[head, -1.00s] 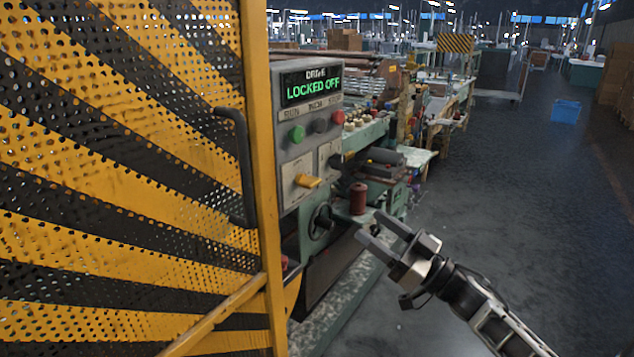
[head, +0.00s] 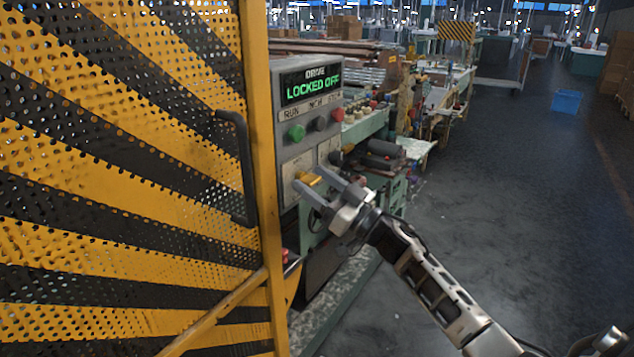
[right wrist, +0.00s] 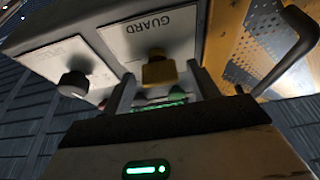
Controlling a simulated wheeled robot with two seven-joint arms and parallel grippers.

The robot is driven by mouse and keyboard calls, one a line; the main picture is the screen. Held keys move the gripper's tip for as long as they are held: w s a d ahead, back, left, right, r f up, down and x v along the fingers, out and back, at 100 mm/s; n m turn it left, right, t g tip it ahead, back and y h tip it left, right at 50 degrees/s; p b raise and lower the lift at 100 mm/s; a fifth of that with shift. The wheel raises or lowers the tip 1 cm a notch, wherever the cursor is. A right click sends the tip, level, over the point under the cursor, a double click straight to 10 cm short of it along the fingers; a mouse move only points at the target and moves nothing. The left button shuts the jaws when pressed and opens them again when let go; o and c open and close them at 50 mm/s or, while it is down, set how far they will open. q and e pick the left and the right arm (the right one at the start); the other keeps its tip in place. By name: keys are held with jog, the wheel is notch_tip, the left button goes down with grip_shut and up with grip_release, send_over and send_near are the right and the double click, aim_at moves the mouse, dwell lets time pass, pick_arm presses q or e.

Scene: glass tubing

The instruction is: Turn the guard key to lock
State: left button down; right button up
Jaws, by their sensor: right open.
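The yellow guard key (head: 306,178) sits on the lower plate of the grey control panel (head: 293,150). In the right wrist view the key (right wrist: 158,71) stands on a white plate (right wrist: 180,35) marked GUARD, which appears upside down. My right gripper (head: 311,177) is open, with its fingertips at the key; in the right wrist view its two fingers (right wrist: 160,80) reach up on either side of the key, with gaps visible. Contact cannot be told. The panel display (head: 311,86) reads DRIVE LOCKED OFF in green. My left gripper is not in view.
A yellow and black striped perforated guard (head: 130,150) with a dark handle (head: 238,165) fills the left. Green (head: 297,133) and red (head: 338,114) buttons sit above the key. A black knob (right wrist: 73,84) is beside it. Open floor (head: 500,200) lies to the right.

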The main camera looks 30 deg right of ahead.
jog(key=c, duration=1)
